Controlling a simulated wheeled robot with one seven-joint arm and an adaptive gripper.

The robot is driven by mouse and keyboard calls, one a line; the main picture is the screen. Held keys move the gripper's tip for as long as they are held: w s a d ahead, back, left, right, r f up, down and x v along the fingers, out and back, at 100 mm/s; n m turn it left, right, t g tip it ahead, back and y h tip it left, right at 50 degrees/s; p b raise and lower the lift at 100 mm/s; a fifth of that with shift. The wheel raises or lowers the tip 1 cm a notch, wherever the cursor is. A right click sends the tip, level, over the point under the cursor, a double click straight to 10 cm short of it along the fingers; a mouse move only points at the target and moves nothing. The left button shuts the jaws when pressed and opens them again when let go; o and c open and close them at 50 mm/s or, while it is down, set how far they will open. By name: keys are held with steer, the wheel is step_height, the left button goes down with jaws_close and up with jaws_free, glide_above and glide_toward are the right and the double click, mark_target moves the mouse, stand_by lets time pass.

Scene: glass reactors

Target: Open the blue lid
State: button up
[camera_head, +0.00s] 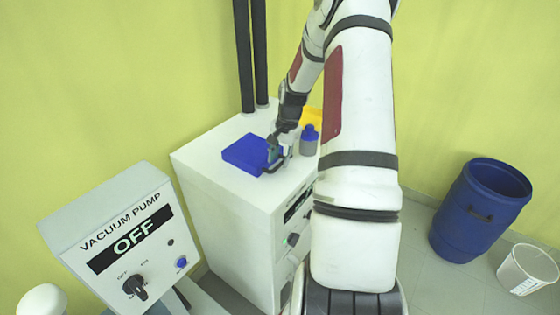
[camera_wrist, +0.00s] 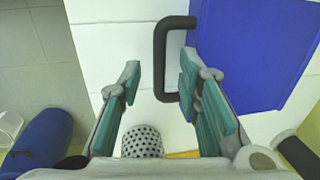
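The blue lid (camera_head: 243,153) lies flat and closed on top of the white cabinet (camera_head: 205,154). In the wrist view the lid (camera_wrist: 250,50) fills the upper right. Its black U-shaped handle (camera_wrist: 159,60) sticks out from the lid's left edge in that view. My gripper (camera_wrist: 160,70) is open, with one finger on each side of the handle's outer bar. The right finger overlaps the handle's lower end in the picture; whether they touch I cannot tell. In the head view my gripper (camera_head: 275,152) is at the lid's right side and partly hides the handle.
A grey bottle with a blue cap (camera_head: 309,140) and a yellow item (camera_head: 312,118) stand close to my gripper on the cabinet. Two black pipes (camera_head: 252,55) rise behind. The vacuum pump box (camera_head: 120,235) reads OFF. A blue barrel (camera_head: 480,210) and white bucket (camera_head: 525,270) stand right.

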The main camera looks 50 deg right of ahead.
steer(key=shift+w+f, duration=0.2)
steer(key=shift+f, duration=0.75)
jaws_close()
steer(key=shift+r, duration=0.1)
